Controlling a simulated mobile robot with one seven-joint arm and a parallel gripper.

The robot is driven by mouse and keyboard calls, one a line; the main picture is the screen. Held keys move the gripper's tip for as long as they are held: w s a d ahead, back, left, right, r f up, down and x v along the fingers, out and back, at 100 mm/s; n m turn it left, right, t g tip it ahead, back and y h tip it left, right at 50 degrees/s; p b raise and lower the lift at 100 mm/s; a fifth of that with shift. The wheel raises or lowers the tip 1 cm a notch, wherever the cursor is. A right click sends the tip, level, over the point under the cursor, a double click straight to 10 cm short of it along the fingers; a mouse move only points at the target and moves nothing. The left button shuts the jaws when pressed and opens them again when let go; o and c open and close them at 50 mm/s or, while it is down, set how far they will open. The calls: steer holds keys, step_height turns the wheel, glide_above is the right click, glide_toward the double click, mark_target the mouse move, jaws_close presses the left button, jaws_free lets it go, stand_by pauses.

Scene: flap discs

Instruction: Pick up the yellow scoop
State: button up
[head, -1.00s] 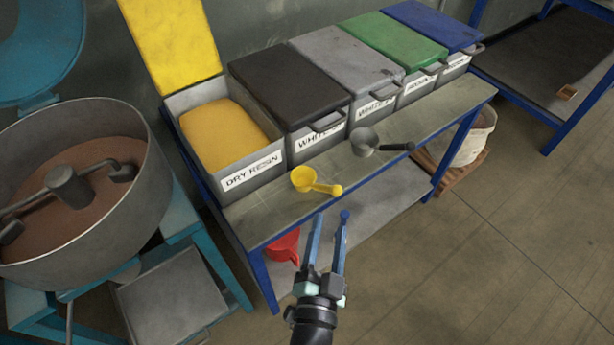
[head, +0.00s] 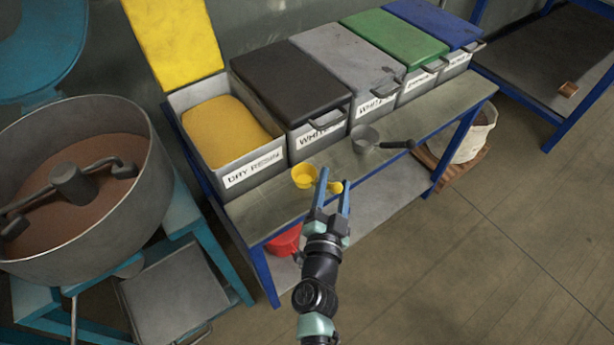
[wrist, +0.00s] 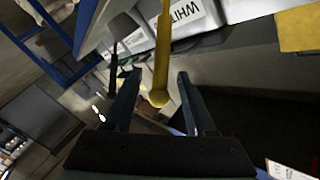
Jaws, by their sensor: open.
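The yellow scoop (head: 305,176) lies on the bench top in front of the bins, its cup to the left and its handle pointing right. My gripper (head: 333,183) is open, at the bench's front edge, with its blue fingers at the scoop's handle. In the head view one finger covers part of the handle. In the wrist view the yellow handle (wrist: 161,60) runs down between the two finger tips (wrist: 157,79), its round end between them. The fingers do not close on it. The scoop's cup is out of the wrist view.
A grey scoop (head: 365,139) with a dark handle lies further right on the bench (head: 264,212). Lidded bins (head: 300,90) stand behind; the yellow-lidded one is open. A red scoop (head: 285,241) is on the lower shelf. A mixer drum (head: 150,190) stands at left.

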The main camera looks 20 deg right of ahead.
steer(key=shift+c, duration=0.2)
jaws_close()
stand_by(0.3)
step_height(320, 180, up, 10)
steer(key=p, duration=0.8)
steer(key=c, duration=0.6)
jaws_free()
jaws_close()
